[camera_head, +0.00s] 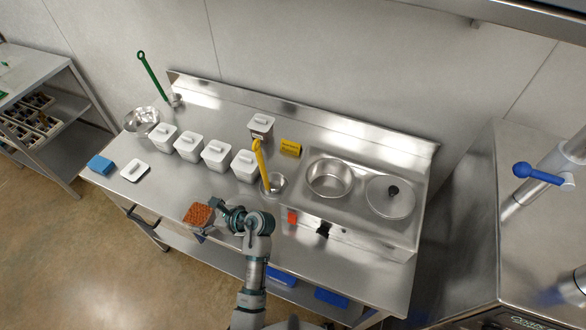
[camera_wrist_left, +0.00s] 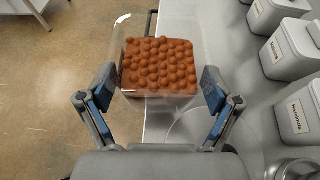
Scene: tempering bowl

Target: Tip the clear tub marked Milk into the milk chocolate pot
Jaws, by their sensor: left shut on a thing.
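A clear tub (camera_head: 198,215) full of brown chocolate balls is in my left gripper (camera_head: 209,214), over the table's front edge. In the left wrist view, the tub (camera_wrist_left: 192,22) sits between the two fingers of the gripper (camera_wrist_left: 157,92), which are shut on its sides. Its contents look level. No Milk mark can be read. An open steel pot (camera_head: 330,178) sits in the counter to the right of the gripper. A second pot to its right is covered by a lid (camera_head: 390,196) with a black knob. I cannot read which pot is milk chocolate. My right gripper is not in view.
Several white lidded tubs (camera_head: 188,147) stand in a row; one reads Hazelnut in the left wrist view (camera_wrist_left: 297,112). A yellow-handled tool stands in a small steel container (camera_head: 273,183) between gripper and open pot. A yellow block (camera_head: 290,148) lies behind. A steel bowl (camera_head: 141,121) is far left.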

